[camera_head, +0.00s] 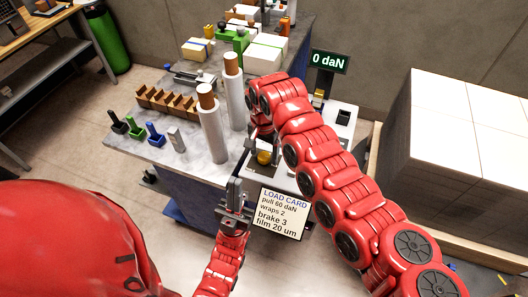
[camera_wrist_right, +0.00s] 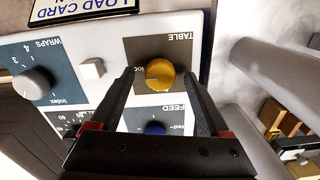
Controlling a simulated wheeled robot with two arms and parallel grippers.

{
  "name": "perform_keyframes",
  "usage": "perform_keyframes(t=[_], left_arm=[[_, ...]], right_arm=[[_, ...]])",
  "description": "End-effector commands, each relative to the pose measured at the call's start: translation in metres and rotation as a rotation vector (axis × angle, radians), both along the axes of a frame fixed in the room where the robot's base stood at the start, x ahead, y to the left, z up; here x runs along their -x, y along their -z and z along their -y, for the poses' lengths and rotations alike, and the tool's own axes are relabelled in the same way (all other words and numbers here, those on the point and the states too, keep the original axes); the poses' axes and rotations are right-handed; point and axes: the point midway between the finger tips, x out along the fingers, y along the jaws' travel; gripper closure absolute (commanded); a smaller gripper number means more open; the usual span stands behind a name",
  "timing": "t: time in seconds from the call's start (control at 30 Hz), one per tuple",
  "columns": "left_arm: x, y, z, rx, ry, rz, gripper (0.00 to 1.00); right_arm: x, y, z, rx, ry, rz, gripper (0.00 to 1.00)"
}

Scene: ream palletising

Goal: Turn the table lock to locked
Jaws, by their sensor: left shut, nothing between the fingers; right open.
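The table lock is a round yellow knob (camera_wrist_right: 160,73) on a dark square marked TABLE, upside down in the right wrist view. In the head view the knob (camera_head: 264,157) shows on the light control panel. My right gripper (camera_wrist_right: 158,80) is open, with one finger on each side of the knob; I cannot tell whether they touch it. One finger partly covers the lettering beside the knob, and the knob's setting is unclear. My left gripper (camera_head: 235,190) is shut and empty, in front of the console and left of the load card (camera_head: 283,213).
A blue knob (camera_wrist_right: 155,128) marked FEED sits close to the yellow one, partly behind my gripper. A grey WRAPS dial (camera_wrist_right: 33,83) and a white button (camera_wrist_right: 92,69) share the panel. Film rolls (camera_head: 212,125) stand left of it. A white stack (camera_head: 460,150) is at the right.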

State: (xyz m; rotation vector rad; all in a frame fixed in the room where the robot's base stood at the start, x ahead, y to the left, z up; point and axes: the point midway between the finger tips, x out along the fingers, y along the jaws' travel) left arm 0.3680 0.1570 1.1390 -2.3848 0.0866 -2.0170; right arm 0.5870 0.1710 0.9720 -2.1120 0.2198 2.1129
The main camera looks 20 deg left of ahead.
Motion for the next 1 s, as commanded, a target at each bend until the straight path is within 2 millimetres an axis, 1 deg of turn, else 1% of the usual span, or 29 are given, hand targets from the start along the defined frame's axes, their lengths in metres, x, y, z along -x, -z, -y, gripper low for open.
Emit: perform_keyframes(t=[0.07,0.17,0.27,0.33,0.4,0.73,0.9,1.0], left_arm=[[0.0,0.003,0.0,0.0,0.0,0.0,1.0],[0.0,0.01,0.0,0.0,0.0,0.0,1.0],[0.0,0.018,0.0,0.0,0.0,0.0,1.0],[0.0,0.025,0.0,0.0,0.0,0.0,1.0],[0.0,0.023,0.0,0.0,0.0,0.0,1.0],[0.0,0.033,0.0,0.0,0.0,0.0,1.0],[0.0,0.037,0.0,0.0,0.0,0.0,1.0],[0.0,0.038,0.0,0.0,0.0,0.0,1.0]], right_arm=[[-0.001,-0.004,-0.001,-0.002,0.0,0.004,0.2],[-0.002,-0.017,-0.001,-0.003,0.0,0.006,0.2],[-0.002,-0.038,-0.001,-0.003,-0.001,0.007,0.2],[-0.001,-0.057,-0.002,-0.006,-0.002,0.009,0.2],[-0.002,-0.074,0.0,-0.001,-0.002,0.007,0.2],[-0.001,-0.131,0.0,0.002,0.0,0.006,0.2],[-0.001,-0.155,-0.001,0.002,0.0,0.005,0.2],[0.0,-0.164,0.0,0.002,-0.001,0.003,0.2]])
